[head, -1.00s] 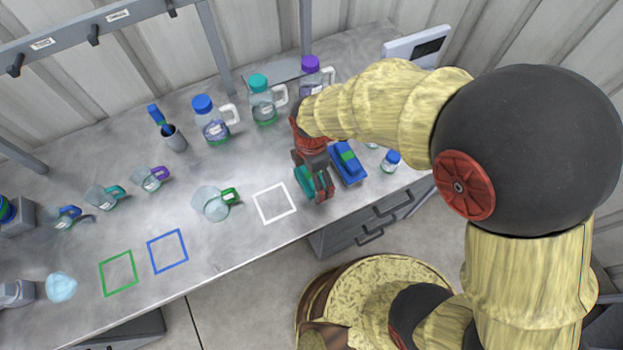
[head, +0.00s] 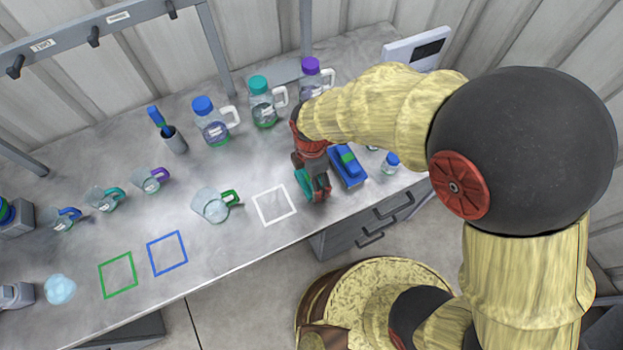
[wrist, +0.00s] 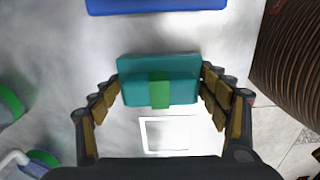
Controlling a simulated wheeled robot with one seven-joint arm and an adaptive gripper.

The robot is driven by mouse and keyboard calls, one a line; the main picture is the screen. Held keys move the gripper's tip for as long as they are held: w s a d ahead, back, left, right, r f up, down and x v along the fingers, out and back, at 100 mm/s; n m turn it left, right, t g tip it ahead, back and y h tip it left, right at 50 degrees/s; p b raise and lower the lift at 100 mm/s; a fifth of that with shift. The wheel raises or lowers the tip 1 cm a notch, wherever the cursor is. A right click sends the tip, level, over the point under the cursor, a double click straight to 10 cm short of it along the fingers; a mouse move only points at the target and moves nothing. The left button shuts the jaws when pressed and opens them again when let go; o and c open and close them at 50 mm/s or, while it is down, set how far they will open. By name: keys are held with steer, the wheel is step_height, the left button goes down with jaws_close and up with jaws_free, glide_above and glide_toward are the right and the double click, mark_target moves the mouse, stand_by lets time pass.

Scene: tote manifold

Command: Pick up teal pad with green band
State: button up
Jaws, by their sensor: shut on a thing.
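The teal pad (wrist: 133,88) with its green band (wrist: 159,90) sits between the two fingers of my gripper (wrist: 160,92) in the wrist view. The fingers touch its left and right ends, and my gripper is shut on it. In the head view my gripper (head: 313,184) is low over the bench, just right of the white square outline, and the pad (head: 304,184) is partly hidden by the fingers. I cannot tell whether the pad is off the bench surface.
A blue block with a green band (head: 346,165) lies close to the right of my gripper. The white square outline (head: 275,206) is empty. A beaker with a green handle (head: 212,204) stands further left. Several capped bottles stand behind. The bench's front edge is near.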

steer(key=shift+c, duration=0.7)
steer(key=shift+r, duration=0.5)
step_height(320, 180, up, 2)
steer(key=shift+r+p, duration=0.1)
steer(key=shift+p, duration=0.6)
steer(key=s+a+r+p, duration=0.3)
steer(key=s+a+r, duration=0.5)
steer(key=s, duration=0.3)
steer(key=shift+a+r, duration=0.25)
steer(key=shift+r, duration=0.65)
